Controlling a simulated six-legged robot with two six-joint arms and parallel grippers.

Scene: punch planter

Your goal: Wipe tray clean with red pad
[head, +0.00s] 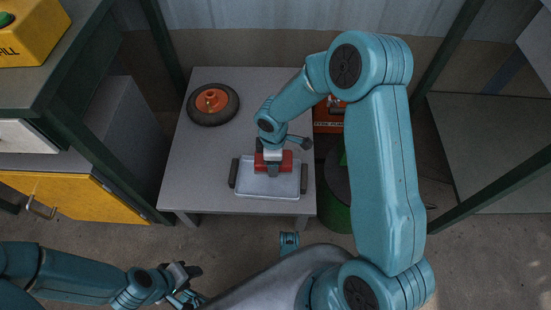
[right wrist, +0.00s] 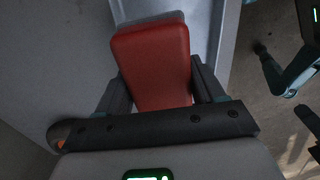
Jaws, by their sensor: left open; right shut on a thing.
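The tray (head: 256,188) is light grey with dark end handles and lies near the front edge of the grey table. Part of its pale surface shows in the right wrist view (right wrist: 200,14). The red pad (head: 287,161) is over the back part of the tray. My right gripper (head: 272,165) is shut on the red pad, which shows between its fingers in the right wrist view (right wrist: 155,65). I cannot tell whether the pad touches the tray. My left gripper (head: 190,282) is open and empty, low in front of the table.
A wheel with an orange hub (head: 212,101) lies at the table's back left. An orange box (head: 327,117) and a green bin (head: 337,217) are right of the tray, partly behind my right arm. A yellow cabinet (head: 85,202) stands at left. The table's left part (head: 200,155) is clear.

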